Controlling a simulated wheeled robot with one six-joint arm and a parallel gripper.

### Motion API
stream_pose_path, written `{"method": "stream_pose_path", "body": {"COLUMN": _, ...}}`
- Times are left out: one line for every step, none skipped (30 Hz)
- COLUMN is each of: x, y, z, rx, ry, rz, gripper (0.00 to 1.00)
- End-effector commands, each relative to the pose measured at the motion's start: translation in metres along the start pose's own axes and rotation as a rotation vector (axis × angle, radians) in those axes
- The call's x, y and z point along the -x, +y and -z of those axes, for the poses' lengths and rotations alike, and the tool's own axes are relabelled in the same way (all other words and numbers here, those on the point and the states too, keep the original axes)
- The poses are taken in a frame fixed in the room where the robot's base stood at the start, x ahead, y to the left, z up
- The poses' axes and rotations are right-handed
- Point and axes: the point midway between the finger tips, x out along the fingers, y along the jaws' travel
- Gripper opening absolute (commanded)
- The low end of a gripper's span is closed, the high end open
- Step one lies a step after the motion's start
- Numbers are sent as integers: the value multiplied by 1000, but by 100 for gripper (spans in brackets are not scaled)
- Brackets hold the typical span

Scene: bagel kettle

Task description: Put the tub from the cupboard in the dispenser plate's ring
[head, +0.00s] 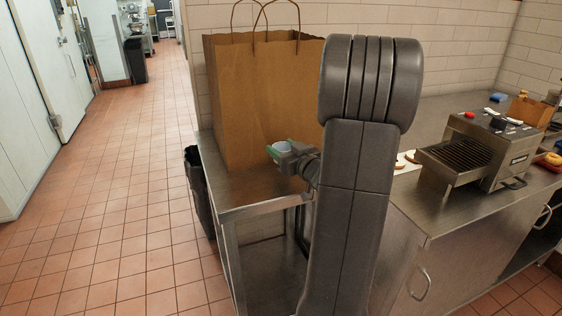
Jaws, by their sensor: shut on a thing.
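My gripper (280,153) is in front of the large paper bag, above the left steel table. It is shut on a small pale round tub (284,146), of which only a little shows. A bit of green shows at its left; I cannot tell whether that belongs to the tub or the gripper. My arm stands large in the middle of the view and hides much behind it. I cannot make out the dispenser plate or its ring. At the lower right, the counter's cupboard (412,275) has metal handles, with a dark opening at the far right.
A brown paper bag (258,100) stands on the steel table (255,188), close behind my gripper. A toaster-like machine (490,150) stands on the right counter (425,215), with pale bread pieces left of it. A black bin (195,185) stands left of the table; the tiled floor (130,200) is clear.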

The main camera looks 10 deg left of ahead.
Motion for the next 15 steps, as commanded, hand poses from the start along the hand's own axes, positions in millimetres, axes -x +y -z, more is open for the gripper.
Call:
{"method": "stream_pose_path", "body": {"x": 0, "y": 0, "z": -4, "rx": -1, "ry": -1, "rz": 0, "gripper": 31}}
{"method": "stream_pose_path", "body": {"x": 0, "y": 0, "z": -6, "rx": 0, "ry": -1, "rz": 0, "gripper": 31}}
{"method": "stream_pose_path", "body": {"x": 0, "y": 0, "z": -9, "rx": -1, "ry": -1, "rz": 1, "gripper": 31}}
{"method": "stream_pose_path", "body": {"x": 0, "y": 0, "z": -13, "rx": -2, "ry": -2, "rz": 1, "gripper": 31}}
{"method": "stream_pose_path", "body": {"x": 0, "y": 0, "z": -17, "rx": -2, "ry": -2, "rz": 0, "gripper": 31}}
{"method": "stream_pose_path", "body": {"x": 0, "y": 0, "z": -23, "rx": -4, "ry": -3, "rz": -1, "gripper": 31}}
{"method": "stream_pose_path", "body": {"x": 0, "y": 0, "z": -27, "rx": -3, "ry": -2, "rz": -1, "gripper": 31}}
{"method": "stream_pose_path", "body": {"x": 0, "y": 0, "z": -32, "rx": -3, "ry": -2, "rz": 0, "gripper": 31}}
{"method": "stream_pose_path", "body": {"x": 0, "y": 0, "z": -36, "rx": -2, "ry": -2, "rz": 0, "gripper": 31}}
{"method": "stream_pose_path", "body": {"x": 0, "y": 0, "z": -39, "rx": -1, "ry": -2, "rz": 0, "gripper": 31}}
{"method": "stream_pose_path", "body": {"x": 0, "y": 0, "z": -42, "rx": -2, "ry": -2, "rz": -1, "gripper": 31}}
{"method": "stream_pose_path", "body": {"x": 0, "y": 0, "z": -45, "rx": -1, "ry": -1, "rz": -1, "gripper": 31}}
{"method": "stream_pose_path", "body": {"x": 0, "y": 0, "z": -46, "rx": 0, "ry": 0, "rz": 0, "gripper": 31}}
{"method": "stream_pose_path", "body": {"x": 0, "y": 0, "z": -46, "rx": 1, "ry": 1, "rz": 0, "gripper": 31}}
{"method": "stream_pose_path", "body": {"x": 0, "y": 0, "z": -47, "rx": 1, "ry": 1, "rz": 0, "gripper": 31}}
